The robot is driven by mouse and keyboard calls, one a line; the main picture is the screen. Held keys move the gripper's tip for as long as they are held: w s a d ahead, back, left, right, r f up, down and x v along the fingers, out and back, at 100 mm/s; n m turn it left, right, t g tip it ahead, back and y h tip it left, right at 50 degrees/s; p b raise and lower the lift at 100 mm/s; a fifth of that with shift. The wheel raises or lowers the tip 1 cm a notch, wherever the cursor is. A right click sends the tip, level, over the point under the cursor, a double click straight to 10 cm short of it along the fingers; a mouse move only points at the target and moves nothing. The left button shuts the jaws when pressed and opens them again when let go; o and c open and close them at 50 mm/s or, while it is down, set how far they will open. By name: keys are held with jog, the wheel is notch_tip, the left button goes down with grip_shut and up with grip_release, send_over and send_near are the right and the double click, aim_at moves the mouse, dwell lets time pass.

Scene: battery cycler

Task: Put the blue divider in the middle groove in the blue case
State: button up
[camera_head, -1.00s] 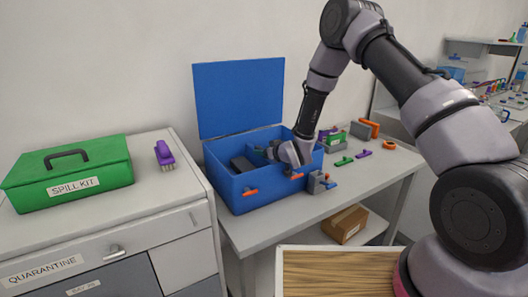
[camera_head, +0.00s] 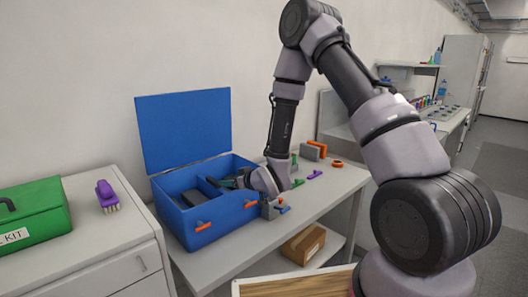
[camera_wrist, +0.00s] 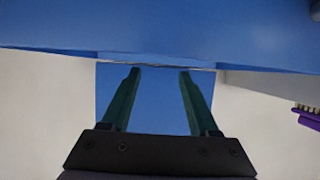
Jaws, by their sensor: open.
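The blue case (camera_head: 217,223) stands on the bench with its lid (camera_head: 185,128) raised at the back. My gripper (camera_head: 222,182) reaches in from the right, its hand over the case's right side and its dark teal fingers over the interior. In the wrist view my gripper (camera_wrist: 160,75) has its fingers spread apart. A flat blue panel shows between and behind them, and a large blue surface fills the top. I cannot tell whether the panel is the divider or part of the case. I cannot pick out the divider or the middle groove in the head view.
A dark grey block (camera_head: 205,188) is inside the case. Small parts, including an orange ring (camera_head: 337,163) and a grey clamp-like piece (camera_head: 271,209), lie right of the case. A purple brush (camera_head: 107,196) and a green kit box (camera_head: 35,221) are on the left cabinet.

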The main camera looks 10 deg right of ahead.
jog(key=s+d+r+m+h, duration=0.1)
jog(key=d+r+m+h, duration=0.2)
jog(key=d+r, duration=0.6)
jog(key=s+d+r+m+h, duration=0.15)
jog(key=d+r, duration=0.45)
jog(key=r, duration=0.6)
jog(key=s+d+r+m+g, duration=0.1)
jog(key=s+d+r+m, duration=0.1)
jog(key=s, duration=0.6)
jog(key=s+d+r+m+g, duration=0.1)
jog(key=s+d+r+m, duration=0.1)
jog(key=s+r, duration=0.4)
jog(key=s+d+r+m+g, duration=0.2)
jog(key=s+d+r, duration=0.2)
jog(key=s, duration=0.7)
jog(key=shift+d+h, duration=0.35)
jog(key=shift+h, duration=0.1)
jog(key=shift+r+m, duration=0.1)
jog(key=shift+m, duration=0.15)
